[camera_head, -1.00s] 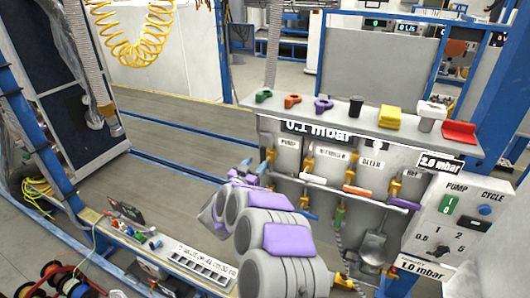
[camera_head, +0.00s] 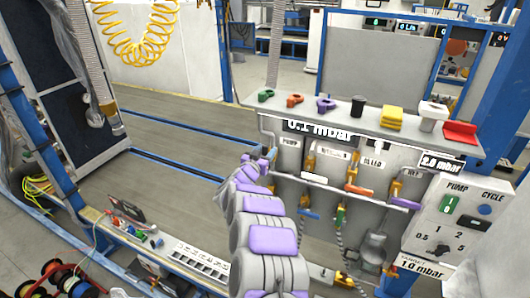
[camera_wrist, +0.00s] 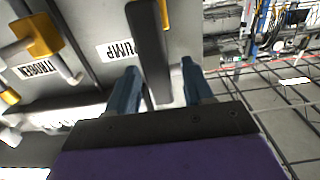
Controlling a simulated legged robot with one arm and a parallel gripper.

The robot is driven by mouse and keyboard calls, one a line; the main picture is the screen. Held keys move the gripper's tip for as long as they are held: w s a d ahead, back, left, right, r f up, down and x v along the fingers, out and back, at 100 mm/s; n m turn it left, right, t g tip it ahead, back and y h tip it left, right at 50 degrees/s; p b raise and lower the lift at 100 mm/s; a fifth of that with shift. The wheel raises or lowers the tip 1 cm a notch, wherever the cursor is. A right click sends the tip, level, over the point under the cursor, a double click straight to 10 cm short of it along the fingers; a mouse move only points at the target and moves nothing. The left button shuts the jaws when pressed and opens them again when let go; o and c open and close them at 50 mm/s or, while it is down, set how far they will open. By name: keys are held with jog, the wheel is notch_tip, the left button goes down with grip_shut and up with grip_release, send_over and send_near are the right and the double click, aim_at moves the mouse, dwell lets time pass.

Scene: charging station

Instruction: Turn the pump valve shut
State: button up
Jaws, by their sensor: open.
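The pump valve shows in the wrist view as a dark grey lever (camera_wrist: 150,45) with a bit of yellow body (camera_wrist: 165,14) at the top edge. A label ending in "UMP" (camera_wrist: 117,50) is beside it. My gripper (camera_wrist: 158,68) is open, with one blue finger on each side of the lever's lower end; I cannot tell whether either finger touches it. In the head view my gripper (camera_head: 267,155) is at the panel's left end, just below the PUMP label (camera_head: 289,142), and hides most of the pump valve.
Other yellow valves are to the right, with a white handle (camera_head: 314,177), an orange handle (camera_head: 358,190) and a purple handle (camera_head: 405,203). A shelf (camera_head: 340,122) with small coloured items overhangs the panel. A control box (camera_head: 447,222) stands at right. Open floor lies left.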

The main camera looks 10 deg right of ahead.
jog(key=shift+a, duration=0.35)
jog(key=shift+c, duration=0.7)
jog(key=shift+s+d, duration=0.1)
jog(key=shift+d, duration=0.25)
jog(key=c, duration=0.6)
jog(key=shift+a, duration=0.1)
grip_shut()
